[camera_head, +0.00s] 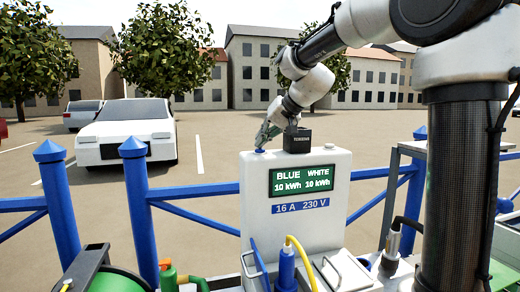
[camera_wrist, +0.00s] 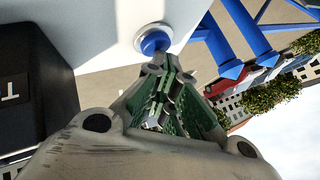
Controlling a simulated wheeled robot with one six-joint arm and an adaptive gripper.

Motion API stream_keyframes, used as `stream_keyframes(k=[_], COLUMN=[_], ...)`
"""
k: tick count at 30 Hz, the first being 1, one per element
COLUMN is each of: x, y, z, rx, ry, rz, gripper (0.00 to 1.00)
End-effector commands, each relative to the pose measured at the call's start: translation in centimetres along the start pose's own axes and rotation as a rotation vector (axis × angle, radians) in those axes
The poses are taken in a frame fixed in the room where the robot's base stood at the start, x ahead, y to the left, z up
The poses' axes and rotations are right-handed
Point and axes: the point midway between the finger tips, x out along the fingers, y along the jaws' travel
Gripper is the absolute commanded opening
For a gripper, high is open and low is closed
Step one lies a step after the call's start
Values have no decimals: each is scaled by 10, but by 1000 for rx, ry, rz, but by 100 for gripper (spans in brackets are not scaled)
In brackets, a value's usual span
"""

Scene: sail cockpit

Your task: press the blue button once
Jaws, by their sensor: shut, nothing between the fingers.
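The blue button (camera_wrist: 155,42) sits in a white ring on the white box in the wrist view. In the head view the button (camera_head: 260,151) is a small blue spot on top of the white charging box (camera_head: 255,222), at its left end. My gripper (camera_head: 263,142) points down just above the button. In the wrist view my gripper (camera_wrist: 160,66) is shut and empty, its tips overlapping the button's near edge. I cannot tell whether they touch it. The box's display reads BLUE 10 kWh and WHITE 10 kWh.
A black block (camera_head: 297,139) stands on the box top, right of my gripper. A blue railing (camera_head: 137,210) runs on both sides of the box. A white car (camera_head: 127,132) is parked behind.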

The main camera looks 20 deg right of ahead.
Motion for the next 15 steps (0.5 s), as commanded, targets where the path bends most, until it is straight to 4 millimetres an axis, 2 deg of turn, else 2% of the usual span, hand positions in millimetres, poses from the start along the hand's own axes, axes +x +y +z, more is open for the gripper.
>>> stream_keyframes(k=[7,15], x=[-9,-11], y=[-7,-8], z=[-7,-8], rx=[0,0], ry=[1,0], rz=[-1,0], gripper=[0,0])
